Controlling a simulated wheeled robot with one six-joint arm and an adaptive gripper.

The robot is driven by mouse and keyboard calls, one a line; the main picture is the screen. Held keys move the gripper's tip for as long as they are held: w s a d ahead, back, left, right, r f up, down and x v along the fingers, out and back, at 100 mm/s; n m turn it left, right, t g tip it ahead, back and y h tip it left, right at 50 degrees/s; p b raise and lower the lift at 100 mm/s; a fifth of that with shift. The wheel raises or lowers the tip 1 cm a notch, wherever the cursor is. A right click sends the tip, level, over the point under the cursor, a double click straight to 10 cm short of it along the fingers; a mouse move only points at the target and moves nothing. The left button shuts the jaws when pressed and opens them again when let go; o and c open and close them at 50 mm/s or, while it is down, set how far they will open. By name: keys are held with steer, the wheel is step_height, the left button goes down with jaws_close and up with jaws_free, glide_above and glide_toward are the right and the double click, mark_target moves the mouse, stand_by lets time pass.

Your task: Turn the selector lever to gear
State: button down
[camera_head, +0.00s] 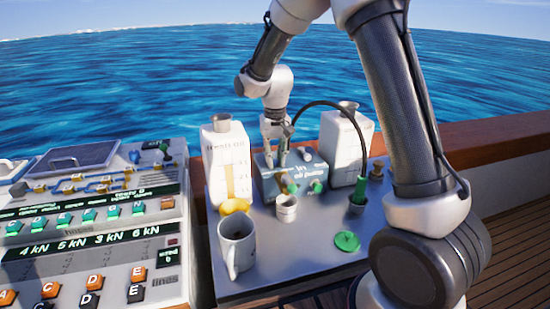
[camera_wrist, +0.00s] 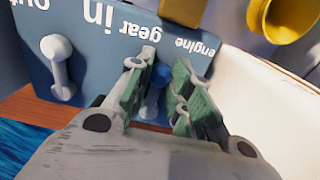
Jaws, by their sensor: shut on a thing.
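The blue-grey control box (camera_head: 268,183) stands on the metal worktop between two white jugs. In the wrist view the box face (camera_wrist: 98,62) shows upside-down labels "engine", "gear", "in" and "out". The selector lever (camera_wrist: 151,103), with a blue hub, sits below the "engine" and "gear" labels in that picture. My gripper (camera_head: 284,160) reaches down to the box. In the wrist view its green-padded fingers (camera_wrist: 165,66) are shut around the selector lever, hiding part of it. Which label the lever points to is unclear.
A second, pale lever (camera_wrist: 61,68) is left of my fingers in the wrist view. A jug (camera_head: 226,165) and another jug (camera_head: 343,148) flank the box. A small white cup (camera_head: 287,209), a mug (camera_head: 236,248) and a green disc (camera_head: 347,241) stand in front.

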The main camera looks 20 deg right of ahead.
steer(key=shift+d, duration=0.1)
steer(key=d+n, duration=0.1)
steer(key=n, duration=0.1)
steer(key=d+n, duration=0.1)
steer(key=n, duration=0.1)
steer(key=shift+w, duration=0.2)
steer(key=shift+w+d+n, duration=0.2)
steer(key=shift+d+n, duration=0.1)
steer(key=shift+n, duration=0.55)
steer(key=shift+w+d+n, duration=0.2)
steer(key=shift+d+n, duration=0.05)
steer(key=shift+n, duration=0.55)
steer(key=shift+w+d+n, duration=0.2)
steer(key=shift+d+n, duration=0.1)
steer(key=shift+n, duration=0.55)
steer(key=c, duration=1.3)
jaws_free()
steer(key=shift+o, duration=0.2)
steer(key=shift+w+r, duration=0.1)
steer(key=shift+r, duration=0.55)
step_height(320, 180, up, 7)
steer(key=shift+f, duration=0.15)
